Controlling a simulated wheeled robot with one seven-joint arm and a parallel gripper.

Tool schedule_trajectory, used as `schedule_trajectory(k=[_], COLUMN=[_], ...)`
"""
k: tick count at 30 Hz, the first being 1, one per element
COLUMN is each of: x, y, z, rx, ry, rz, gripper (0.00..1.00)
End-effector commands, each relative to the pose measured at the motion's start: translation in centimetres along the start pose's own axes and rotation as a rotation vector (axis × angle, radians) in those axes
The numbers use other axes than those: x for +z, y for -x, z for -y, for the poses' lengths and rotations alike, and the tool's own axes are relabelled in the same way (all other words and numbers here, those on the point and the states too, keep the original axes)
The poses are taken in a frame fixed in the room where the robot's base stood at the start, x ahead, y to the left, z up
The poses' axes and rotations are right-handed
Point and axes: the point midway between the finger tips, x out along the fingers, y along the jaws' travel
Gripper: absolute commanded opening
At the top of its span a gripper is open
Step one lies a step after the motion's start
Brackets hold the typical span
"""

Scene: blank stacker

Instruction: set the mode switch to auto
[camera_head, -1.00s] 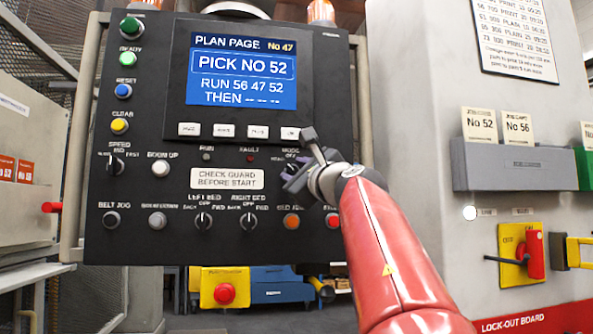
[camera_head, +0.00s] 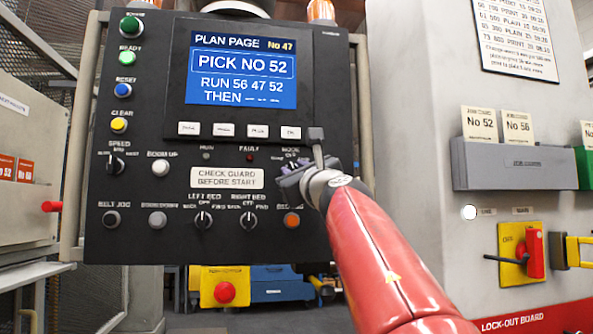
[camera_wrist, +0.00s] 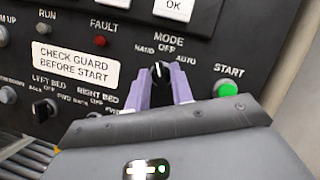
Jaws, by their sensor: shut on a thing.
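The mode switch (camera_wrist: 159,71) is a small black knob with a white mark, below the labels HAND, OFF and AUTO in the wrist view. Its mark points roughly up, near OFF; the exact setting is hard to tell. My gripper (camera_wrist: 163,77) has its two lilac fingers on either side of the knob, shut on it. In the head view my gripper (camera_head: 289,172) is at the panel's lower right, and the switch is mostly hidden behind it.
The green START button (camera_wrist: 226,88) sits just right of my gripper. Other knobs and buttons, such as the left bed switch (camera_head: 203,219), lie lower left. The screen (camera_head: 242,70) reads PICK NO 52. A lock-out switch (camera_head: 521,252) is on the cabinet at right.

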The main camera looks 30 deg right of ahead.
Motion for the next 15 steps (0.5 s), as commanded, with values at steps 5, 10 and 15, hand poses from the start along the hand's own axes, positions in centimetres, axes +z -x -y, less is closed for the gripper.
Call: schedule_trajectory(k=[5, 10, 15], x=[0.18, 0.25, 0.18], y=[-0.05, -0.04, -0.03], z=[-0.05, -0.08, 0.0], rx=[-0.063, -0.122, -0.177], ry=[-0.157, -0.298, -0.424], rz=[0.0, 0.001, 0.001], gripper=[0.0, 0.0, 0.0])
